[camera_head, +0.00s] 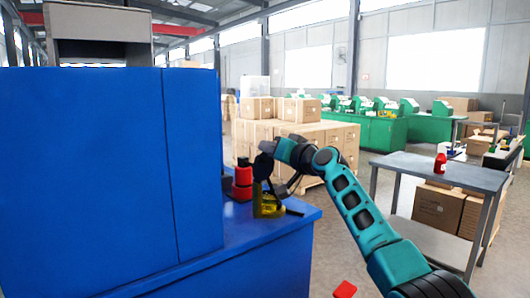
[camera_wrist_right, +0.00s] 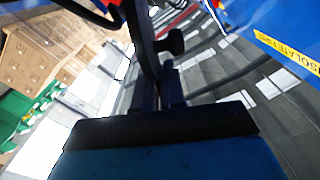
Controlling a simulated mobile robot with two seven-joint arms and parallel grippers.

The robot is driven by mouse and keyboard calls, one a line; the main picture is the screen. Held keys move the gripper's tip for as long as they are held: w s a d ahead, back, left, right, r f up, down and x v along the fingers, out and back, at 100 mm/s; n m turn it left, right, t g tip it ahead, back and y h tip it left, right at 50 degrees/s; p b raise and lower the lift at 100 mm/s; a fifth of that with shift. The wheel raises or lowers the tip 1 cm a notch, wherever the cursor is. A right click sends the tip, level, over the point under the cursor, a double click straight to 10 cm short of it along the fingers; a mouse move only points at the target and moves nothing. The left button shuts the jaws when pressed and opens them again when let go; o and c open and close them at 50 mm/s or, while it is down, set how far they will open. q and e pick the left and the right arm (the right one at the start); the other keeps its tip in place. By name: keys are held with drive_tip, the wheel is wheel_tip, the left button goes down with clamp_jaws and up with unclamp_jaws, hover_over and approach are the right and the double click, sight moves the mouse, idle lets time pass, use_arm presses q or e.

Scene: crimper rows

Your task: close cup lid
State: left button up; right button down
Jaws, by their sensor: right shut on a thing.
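A yellow cup (camera_head: 268,207) stands near the right end of the blue machine's worktop in the head view. A dark, roundish lid (camera_head: 262,168) stands raised above it, tilted up rather than lying flat over the cup. My right gripper (camera_head: 268,148) is at the top of this dark lid and shut on it. The fingertips are small and partly hidden there. In the right wrist view, the dark fingers (camera_wrist_right: 158,88) are close together, near a dark upright piece with a knob (camera_wrist_right: 175,42). The cup's opening cannot be made out. My left gripper is not in view.
A red container with a dark top (camera_head: 242,180) stands just left of the cup. The tall blue cabinet (camera_head: 100,170) fills the left. Stacked cartons (camera_head: 330,140) are behind. A grey table (camera_head: 435,168) with a red bottle (camera_head: 440,163) is at right.

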drive_tip(key=w+d+f+m+b, duration=0.1)
drive_tip(key=f+m, duration=0.1)
drive_tip(key=m, duration=0.1)
drive_tip(key=w+d+f+m+b, duration=0.1)
drive_tip(key=d+f+m+b, duration=0.1)
drive_tip(key=f+m, duration=0.1)
drive_tip(key=w+d+f+m+b, duration=0.1)
drive_tip(key=f+m, duration=0.1)
drive_tip(key=m, duration=0.1)
drive_tip(key=shift+d+f+b, duration=0.15)
drive_tip(key=shift+f+b, duration=0.15)
drive_tip(key=shift+f, duration=0.2)
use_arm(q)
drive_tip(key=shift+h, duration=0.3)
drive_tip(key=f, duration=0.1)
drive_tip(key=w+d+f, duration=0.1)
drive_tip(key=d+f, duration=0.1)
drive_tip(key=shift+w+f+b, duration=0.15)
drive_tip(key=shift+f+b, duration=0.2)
use_arm(e)
drive_tip(key=shift+f, duration=0.15)
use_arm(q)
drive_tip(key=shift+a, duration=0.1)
use_arm(e)
drive_tip(key=shift+f, duration=0.15)
drive_tip(key=c, duration=1.4)
unclamp_jaws()
drive_tip(key=shift+o, duration=0.4)
drive_tip(key=shift+r, duration=0.2)
